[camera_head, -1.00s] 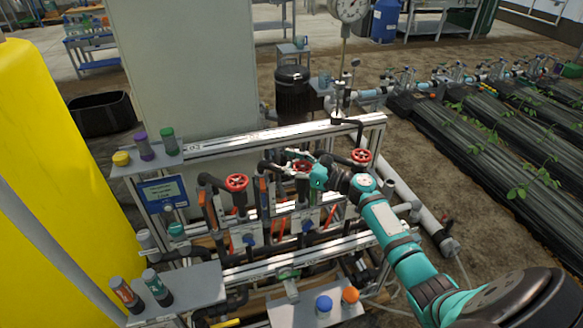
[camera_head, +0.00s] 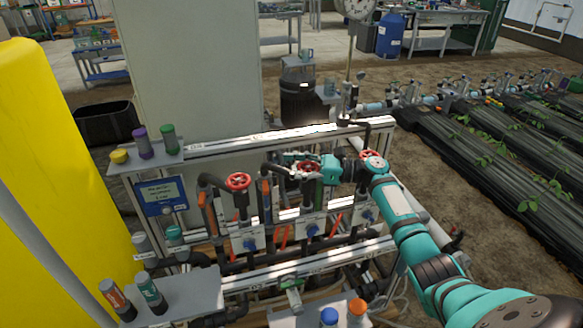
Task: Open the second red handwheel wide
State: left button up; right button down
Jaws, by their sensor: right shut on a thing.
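Three valves with red handwheels stand in a row on the skid. The first handwheel (camera_head: 238,181) is free at the left. The second red handwheel (camera_head: 309,170) is in the middle, partly covered by my right gripper (camera_head: 306,167). The gripper reaches in from the right, roughly level, and is shut on this wheel. How far the wheel is turned cannot be told. My left gripper is not in view.
A metal rail (camera_head: 260,138) runs behind the valves. A blue-labelled sign (camera_head: 163,196) and a shelf with bottles (camera_head: 180,158) stand left. Front shelves hold more bottles (camera_head: 150,290) and blue- and orange-capped ones (camera_head: 357,308). A yellow tank (camera_head: 50,190) fills the left side.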

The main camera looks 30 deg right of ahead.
jog(key=shift+s+f, duration=0.1)
jog(key=shift+f, duration=0.2)
jog(key=c, duration=1.4)
grip_release()
jog(key=o, duration=0.7)
jog(key=shift+s+d+r, duration=0.15)
jog(key=shift+d+r, duration=0.05)
jog(key=shift+d, duration=0.05)
jog(key=shift+o, duration=0.4)
jog(key=shift+a, duration=0.1)
jog(key=shift+w, duration=0.2)
jog(key=v, duration=1.2)
jog(key=shift+s, duration=0.1)
